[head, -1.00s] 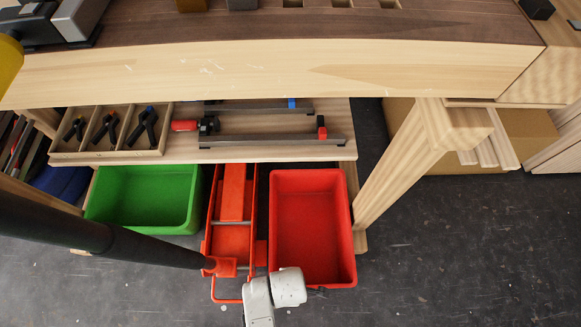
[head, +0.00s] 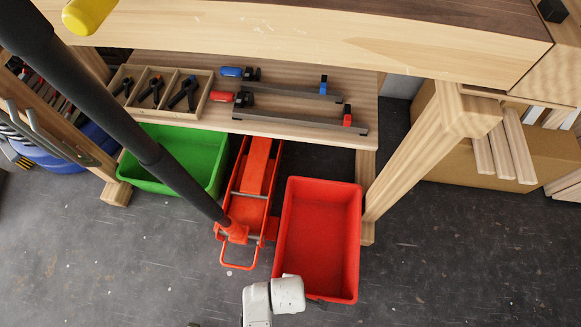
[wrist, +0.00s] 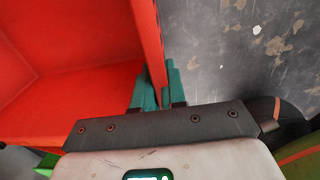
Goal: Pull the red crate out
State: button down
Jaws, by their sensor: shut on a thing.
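The red crate (head: 318,240) is an empty open-topped bin on the dark floor. In the head view it stands largely out in front of the lower shelf, between the red floor jack and the bench leg. My gripper is at its near end; in the head view the white wrist covers the fingers. In the wrist view my gripper (wrist: 158,88) has its teal fingers on both sides of the crate's thin wall (wrist: 150,45), shut on it. The crate's inside fills the left of that view.
The red floor jack (head: 250,190) is close on the crate's left, its long black handle rising leftward. A green crate (head: 185,155) is farther left. The wooden bench leg (head: 405,165) is close on the right. Clamps lie on the shelf (head: 290,128). Floor in front is clear.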

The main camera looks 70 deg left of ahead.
jog(key=shift+s+d, duration=0.1)
jog(key=c, duration=1.1)
grip_release()
notch_tip(320, 180, up, 11)
jog(key=p, duration=0.6)
jog(key=shift+d, duration=0.2)
jog(key=shift+f, duration=0.1)
